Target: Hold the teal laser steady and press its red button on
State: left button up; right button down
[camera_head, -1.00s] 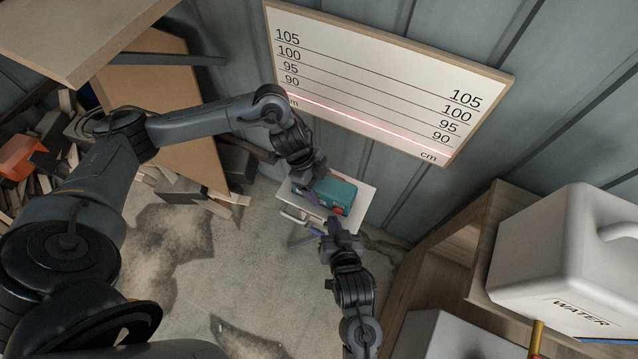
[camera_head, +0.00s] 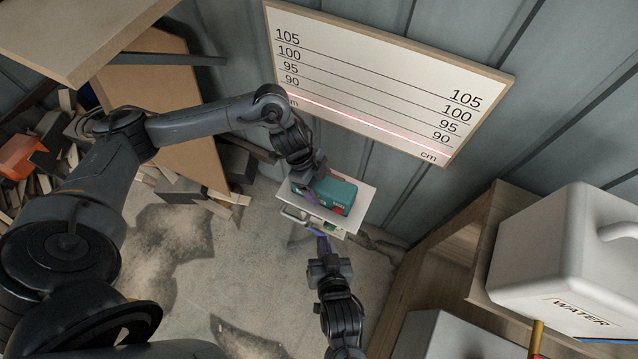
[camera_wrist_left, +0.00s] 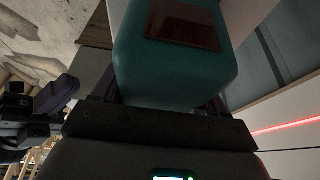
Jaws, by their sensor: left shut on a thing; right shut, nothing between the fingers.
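The teal laser (camera_head: 334,190) sits on a small white platform (camera_head: 366,195) below the wall board; its red button (camera_head: 338,210) shows at its near right corner. My left gripper (camera_head: 308,190) is shut on the laser from its left side. In the left wrist view the teal body (camera_wrist_left: 165,70) fills the space between the fingers, with a dark red window on it. My right gripper (camera_head: 322,240) is shut and empty, just in front of the platform's near edge, apart from the laser. A red laser line (camera_head: 365,122) lies across the board.
The white board (camera_head: 390,80) with height marks from 90 to 105 hangs on the wall behind. A wooden shelf with a white water canister (camera_head: 560,260) stands at the right. Scrap wood (camera_head: 60,150) lies at the left. The floor in front is clear.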

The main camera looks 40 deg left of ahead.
pick_arm(q)
jog(key=shift+r, duration=0.1)
jog(key=o, duration=1.7)
jog(key=shift+c, duration=0.2)
jog(key=shift+v, duration=2.45)
jog(key=v, duration=0.7)
jog(key=shift+r, duration=0.1)
jog(key=shift+a+r, duration=0.1)
jog(key=shift+r, duration=0.05)
